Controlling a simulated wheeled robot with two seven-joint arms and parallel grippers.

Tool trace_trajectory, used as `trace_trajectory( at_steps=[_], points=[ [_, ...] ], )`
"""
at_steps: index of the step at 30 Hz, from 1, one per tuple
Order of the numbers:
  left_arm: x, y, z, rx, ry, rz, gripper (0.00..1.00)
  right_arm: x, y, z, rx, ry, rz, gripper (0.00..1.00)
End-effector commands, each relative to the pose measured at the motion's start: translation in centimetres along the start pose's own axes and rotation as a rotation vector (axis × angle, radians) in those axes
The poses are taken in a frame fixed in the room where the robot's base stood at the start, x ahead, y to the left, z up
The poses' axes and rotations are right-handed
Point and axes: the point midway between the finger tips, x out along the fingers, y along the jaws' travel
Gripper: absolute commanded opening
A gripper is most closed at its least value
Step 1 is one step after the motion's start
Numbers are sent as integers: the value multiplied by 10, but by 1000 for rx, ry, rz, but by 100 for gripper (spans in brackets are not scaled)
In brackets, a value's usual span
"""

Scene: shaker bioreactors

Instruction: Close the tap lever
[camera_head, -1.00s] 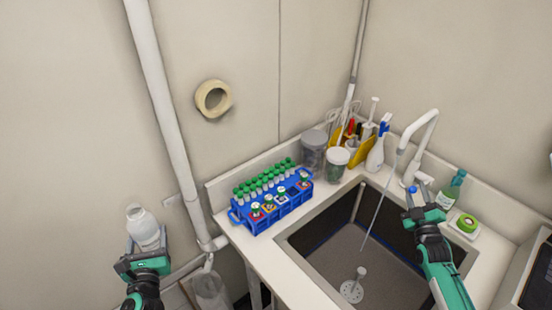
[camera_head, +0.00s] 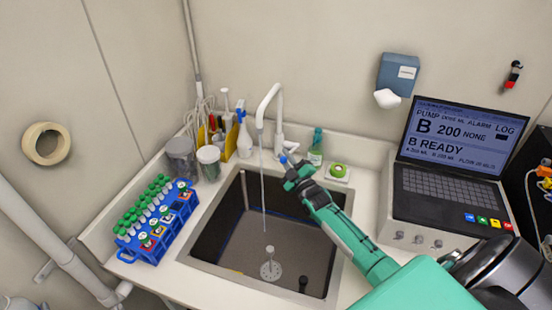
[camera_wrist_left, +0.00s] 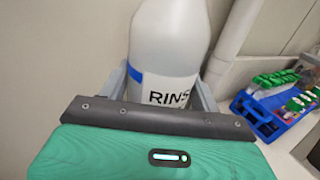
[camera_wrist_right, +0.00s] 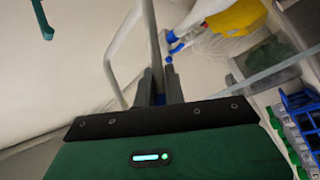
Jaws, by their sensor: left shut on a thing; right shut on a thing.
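The white gooseneck tap (camera_head: 272,102) stands behind the sink (camera_head: 215,225). A thin stream of water (camera_head: 263,185) runs from its spout down into the basin. My right gripper (camera_head: 290,168) is at the tap's base, shut on the tap lever, which its fingers mostly hide. In the right wrist view, its fingers (camera_wrist_right: 159,88) are close together in front of the tap pipe (camera_wrist_right: 112,60), with a little blue between them. My left gripper (camera_wrist_left: 160,88) is shut on a white rinse bottle (camera_wrist_left: 168,45), its label partly hidden. The left gripper is outside the head view.
A blue tube rack (camera_head: 160,235) stands left of the sink. Jars (camera_head: 209,163) and a wash bottle (camera_head: 244,138) stand behind it. A pump console (camera_head: 450,165) stands farther right.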

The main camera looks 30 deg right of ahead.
Motion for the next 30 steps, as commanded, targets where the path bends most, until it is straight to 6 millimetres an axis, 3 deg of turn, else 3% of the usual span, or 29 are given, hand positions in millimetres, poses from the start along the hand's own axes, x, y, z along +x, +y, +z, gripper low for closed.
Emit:
trace_trajectory(
  at_steps=[3, 8, 20, 21, 24, 30],
  points=[
    [0, 0, 18, 0, -3, 0, 33, 6, 11, -6, 36, -27, -19, 0],
    [0, 0, 30, 0, -2, 0, 33, 12, 20, -8, 88, -67, -48, 0],
    [0, 0, 32, 0, -2, 0, 33, 14, 22, -6, 115, -85, -60, 0],
    [0, 0, 32, 0, -2, 0, 33, 14, 22, -6, 115, -85, -60, 13],
    [0, 0, 32, 0, -2, 0, 33, 14, 22, -6, 114, -84, -60, 33],
    [0, 0, 32, 0, -2, 0, 33, 14, 22, -6, 113, -85, -61, 33]
  ],
)
